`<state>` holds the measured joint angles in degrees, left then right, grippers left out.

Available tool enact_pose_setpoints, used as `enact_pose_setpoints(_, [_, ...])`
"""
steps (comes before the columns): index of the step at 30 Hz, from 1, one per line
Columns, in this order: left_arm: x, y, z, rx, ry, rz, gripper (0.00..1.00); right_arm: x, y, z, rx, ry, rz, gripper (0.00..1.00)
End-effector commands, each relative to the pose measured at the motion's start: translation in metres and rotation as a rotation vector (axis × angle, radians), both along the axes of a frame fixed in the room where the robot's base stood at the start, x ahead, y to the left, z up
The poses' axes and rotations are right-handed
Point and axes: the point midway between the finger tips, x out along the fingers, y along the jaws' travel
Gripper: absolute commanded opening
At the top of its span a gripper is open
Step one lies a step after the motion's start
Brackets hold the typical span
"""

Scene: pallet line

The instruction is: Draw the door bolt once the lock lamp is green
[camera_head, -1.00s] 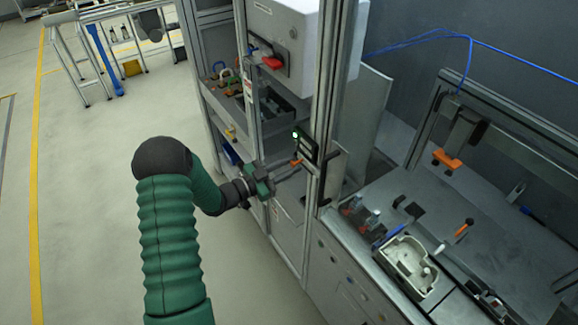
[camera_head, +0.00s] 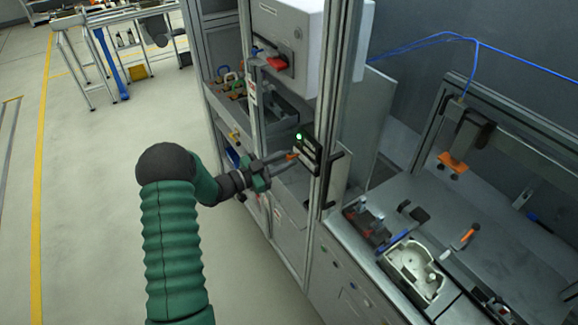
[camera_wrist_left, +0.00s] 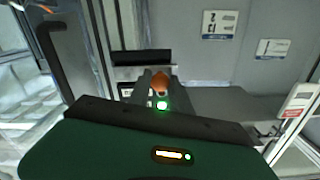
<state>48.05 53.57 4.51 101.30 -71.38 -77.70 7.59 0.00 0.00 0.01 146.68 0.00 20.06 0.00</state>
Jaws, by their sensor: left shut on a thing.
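The lock lamp (camera_head: 299,136) glows green on the dark lock housing (camera_head: 309,151) fixed to the frame post. A green light also shows in the left wrist view (camera_wrist_left: 162,105). My left gripper (camera_head: 288,158) reaches the lock from the left. Its fingers are shut on the orange bolt knob (camera_wrist_left: 160,84), which shows between the fingertips in the left wrist view. The bolt itself is mostly hidden by the fingers and housing. My right gripper is in neither view.
A black door handle (camera_head: 331,178) stands just right of the lock. A grey cabinet with a red switch (camera_head: 277,63) is above. The workbench at right holds a pale casting (camera_head: 412,268) and an orange-handled tool (camera_head: 464,238).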

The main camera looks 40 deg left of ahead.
Motion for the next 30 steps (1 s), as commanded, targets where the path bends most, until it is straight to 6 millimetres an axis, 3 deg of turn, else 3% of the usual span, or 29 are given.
enact_pose_setpoints(4, [0.000,0.005,0.001,0.003,0.000,0.011,0.00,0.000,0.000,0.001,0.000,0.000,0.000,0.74])
enact_pose_setpoints(5, [0.000,0.005,0.001,0.003,-0.001,0.011,0.27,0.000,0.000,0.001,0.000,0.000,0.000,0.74])
enact_pose_setpoints(9, [0.000,0.004,0.002,0.003,-0.002,0.009,0.45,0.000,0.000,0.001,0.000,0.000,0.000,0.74])
enact_pose_setpoints(20, [-0.004,0.003,0.001,0.003,-0.002,0.006,0.46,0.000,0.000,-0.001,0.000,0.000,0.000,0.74])
enact_pose_setpoints(23, [-0.017,0.009,-0.001,0.004,-0.002,0.008,0.46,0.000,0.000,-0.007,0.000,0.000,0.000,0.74])
enact_pose_setpoints(30, [-0.078,0.039,-0.005,0.003,-0.001,0.012,0.46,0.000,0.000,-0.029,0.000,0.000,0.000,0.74])
